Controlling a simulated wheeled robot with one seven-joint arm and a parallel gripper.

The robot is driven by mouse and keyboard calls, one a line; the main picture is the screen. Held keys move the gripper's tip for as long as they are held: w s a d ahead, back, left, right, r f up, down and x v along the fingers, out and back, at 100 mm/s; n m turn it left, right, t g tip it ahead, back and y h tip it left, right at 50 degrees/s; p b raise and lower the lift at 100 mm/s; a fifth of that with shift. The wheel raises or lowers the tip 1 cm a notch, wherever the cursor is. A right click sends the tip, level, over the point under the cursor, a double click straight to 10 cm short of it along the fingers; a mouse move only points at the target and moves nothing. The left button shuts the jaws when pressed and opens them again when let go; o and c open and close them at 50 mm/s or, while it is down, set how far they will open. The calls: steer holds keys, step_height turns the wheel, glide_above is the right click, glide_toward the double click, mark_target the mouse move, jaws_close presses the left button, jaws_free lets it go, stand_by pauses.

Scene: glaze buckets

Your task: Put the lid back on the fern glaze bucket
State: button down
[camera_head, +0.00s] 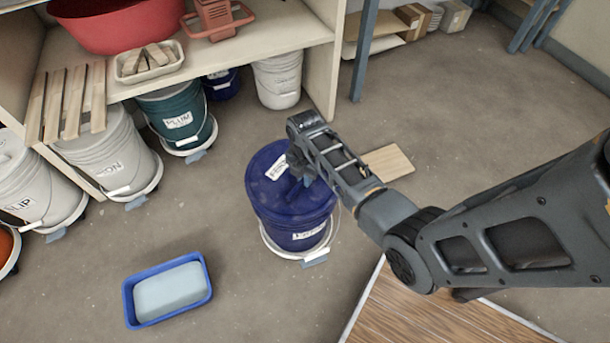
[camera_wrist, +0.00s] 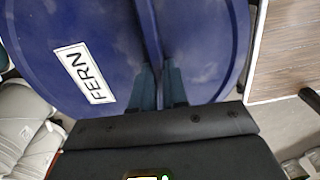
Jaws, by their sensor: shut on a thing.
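The round blue lid (camera_head: 268,198) has a white label, which reads FERN in the wrist view, where the lid (camera_wrist: 95,35) fills much of the picture. My gripper (camera_head: 303,178) reaches down onto the lid from above. Its fingers are shut on the raised ridge across the lid's middle, and the fingertips (camera_wrist: 158,80) also show in the wrist view. The blue fern bucket (camera_head: 292,238) stands upright on a pale round base directly under the lid. The lid covers its mouth in the head view. I cannot tell whether the rim is fully pressed down.
A blue tray (camera_head: 128,305) with pale contents lies on the floor at front left. A teal PLUM bucket (camera_head: 178,118) and grey buckets (camera_head: 108,150) stand under the shelf (camera_head: 245,60). A wooden board (camera_head: 388,162) lies right of the fern bucket. Floor between is clear.

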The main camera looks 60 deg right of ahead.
steer(key=c, duration=0.6)
jaws_free()
steer(key=shift+r, duration=0.1)
steer(key=shift+r+p, duration=3.45)
steer(key=shift+p, duration=0.3)
steer(key=shift+c, duration=0.2)
jaws_close()
